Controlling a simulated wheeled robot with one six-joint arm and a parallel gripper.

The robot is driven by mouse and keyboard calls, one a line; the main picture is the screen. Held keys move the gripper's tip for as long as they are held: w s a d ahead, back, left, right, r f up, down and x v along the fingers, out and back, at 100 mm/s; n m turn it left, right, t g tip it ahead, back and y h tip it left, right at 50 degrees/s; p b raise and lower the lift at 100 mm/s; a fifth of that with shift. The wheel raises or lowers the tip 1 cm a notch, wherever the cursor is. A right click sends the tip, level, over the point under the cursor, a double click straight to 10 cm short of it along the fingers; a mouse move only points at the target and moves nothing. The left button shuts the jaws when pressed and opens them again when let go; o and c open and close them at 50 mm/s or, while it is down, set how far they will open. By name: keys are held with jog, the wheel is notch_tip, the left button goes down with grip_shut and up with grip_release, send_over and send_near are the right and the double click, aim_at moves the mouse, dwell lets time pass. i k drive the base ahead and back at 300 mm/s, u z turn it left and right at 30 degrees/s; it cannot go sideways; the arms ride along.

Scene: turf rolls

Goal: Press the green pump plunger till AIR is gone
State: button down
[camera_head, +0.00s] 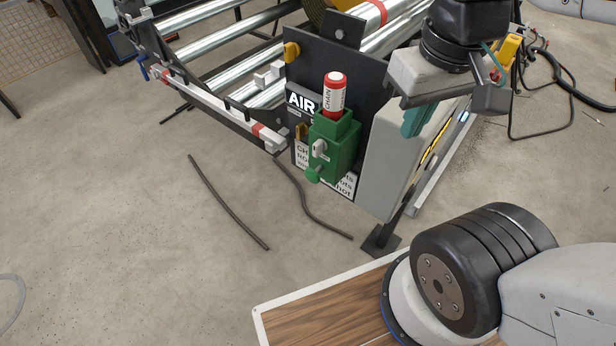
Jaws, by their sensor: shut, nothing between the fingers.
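The green pump (338,145) is fixed to the dark end plate of the roller machine, in the middle of the head view. A round green plunger knob (312,174) sticks out low at its front, below a pale grey fitting (319,148). The "AIR" label (300,100) shows in white letters on black, just left of the pump. My gripper (409,131) hangs to the right of the pump, clearly apart from the plunger in the picture. Its teal fingers are shut and empty, in front of the grey cabinet. Its depth relative to the cabinet is hard to tell.
A red-and-white "CHAIN" cartridge (335,96) stands upright in the pump's top. A grey cabinet (399,165) stands right of the pump. Shiny rollers (215,41) lie behind. Dark hoses (228,203) lie on the floor. The concrete floor at left is mostly clear.

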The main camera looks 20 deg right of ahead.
aim_at(313, 176)
jog(key=u, duration=0.3)
jog(key=k, duration=0.85)
jog(key=z, duration=0.45)
